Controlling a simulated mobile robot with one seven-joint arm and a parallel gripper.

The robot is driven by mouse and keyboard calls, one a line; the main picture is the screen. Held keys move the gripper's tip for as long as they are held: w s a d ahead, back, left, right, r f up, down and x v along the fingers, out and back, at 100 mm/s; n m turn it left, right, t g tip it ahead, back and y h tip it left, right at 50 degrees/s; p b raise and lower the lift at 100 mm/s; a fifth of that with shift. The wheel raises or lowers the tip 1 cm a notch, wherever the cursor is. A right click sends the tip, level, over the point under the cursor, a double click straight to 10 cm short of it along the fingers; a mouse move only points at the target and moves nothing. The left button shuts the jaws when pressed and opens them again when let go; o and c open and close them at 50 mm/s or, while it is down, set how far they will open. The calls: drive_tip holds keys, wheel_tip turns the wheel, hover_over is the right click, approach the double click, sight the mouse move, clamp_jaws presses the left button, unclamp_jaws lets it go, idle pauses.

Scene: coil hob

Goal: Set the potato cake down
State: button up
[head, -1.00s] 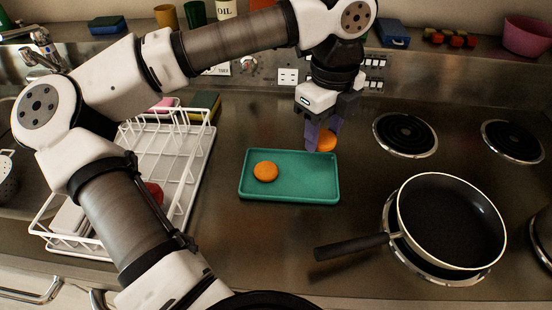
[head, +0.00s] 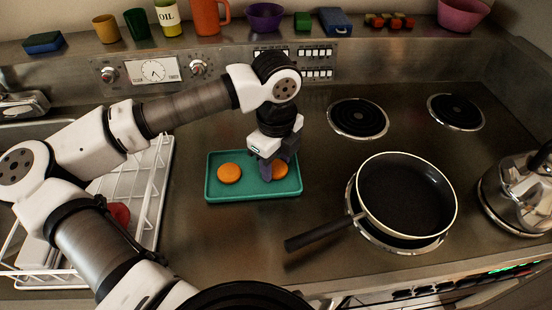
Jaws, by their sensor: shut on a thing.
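An orange potato cake (head: 280,171) is at my gripper (head: 267,175), over the right part of the teal tray (head: 240,195). My gripper is shut on it, pointing down, and its fingers hide part of the cake. I cannot tell whether the cake touches the tray floor. A second orange potato cake (head: 229,173) lies in the left part of the tray, apart from the first.
A black frying pan (head: 406,195) sits on the front burner, its handle pointing left toward the tray. A metal kettle (head: 518,190) stands at the far right. A white dish rack (head: 140,190) is left of the tray. Bare counter lies in front of the tray.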

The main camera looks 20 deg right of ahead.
sight(276, 167)
drive_tip(key=shift+f, duration=0.15)
drive_tip(key=o, duration=1)
drive_tip(key=shift+c, duration=0.2)
wheel_tip(276, 167, up, 12)
drive_tip(key=b, duration=0.2)
drive_tip(key=shift+r+b, duration=0.2)
drive_tip(key=shift+b, duration=0.15)
